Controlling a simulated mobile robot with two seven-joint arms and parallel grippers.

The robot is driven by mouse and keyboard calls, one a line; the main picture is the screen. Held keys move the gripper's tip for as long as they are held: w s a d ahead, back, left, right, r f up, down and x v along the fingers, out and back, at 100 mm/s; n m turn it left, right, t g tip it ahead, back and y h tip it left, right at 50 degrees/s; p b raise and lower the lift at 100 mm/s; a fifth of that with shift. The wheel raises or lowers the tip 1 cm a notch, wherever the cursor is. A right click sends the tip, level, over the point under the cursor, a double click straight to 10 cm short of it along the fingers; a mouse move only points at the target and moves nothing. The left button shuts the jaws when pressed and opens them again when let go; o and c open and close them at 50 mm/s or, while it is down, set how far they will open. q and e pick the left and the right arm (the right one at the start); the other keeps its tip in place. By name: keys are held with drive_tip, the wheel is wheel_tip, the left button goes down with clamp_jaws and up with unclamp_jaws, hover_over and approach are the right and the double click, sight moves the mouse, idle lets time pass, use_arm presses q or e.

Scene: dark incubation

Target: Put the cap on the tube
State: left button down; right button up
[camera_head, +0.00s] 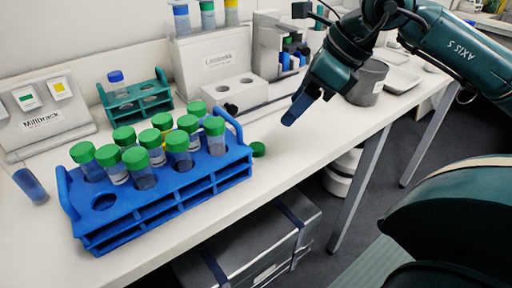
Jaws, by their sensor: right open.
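A loose green cap (258,149) lies on the bench just right of the blue rack (165,205). The rack holds several tubes with green caps (138,158), and one front-left hole is empty. A blue, tube-like piece (30,186) with no green cap on it is tilted on the bench at the far left; I cannot tell whether it is the task's tube. My right gripper (290,116) is open, above the bench, up and to the right of the loose cap and apart from it. Its second finger is largely hidden. My left gripper is out of view.
A green rack (136,100) with one blue-capped tube stands behind. A white device (215,65) with capped tubes on top is at the back, and a grey pot (367,82) is at the right. The bench's front strip is clear.

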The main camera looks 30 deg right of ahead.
approach(258, 147)
drive_tip(key=x, duration=0.3)
drive_tip(key=shift+d, duration=0.1)
drive_tip(key=shift+x, duration=2.55)
drive_tip(key=shift+c, duration=0.4)
drive_tip(key=shift+r, duration=0.1)
drive_tip(key=c, duration=1)
wheel_tip(258, 147, up, 10)
drive_tip(key=shift+p, duration=0.6)
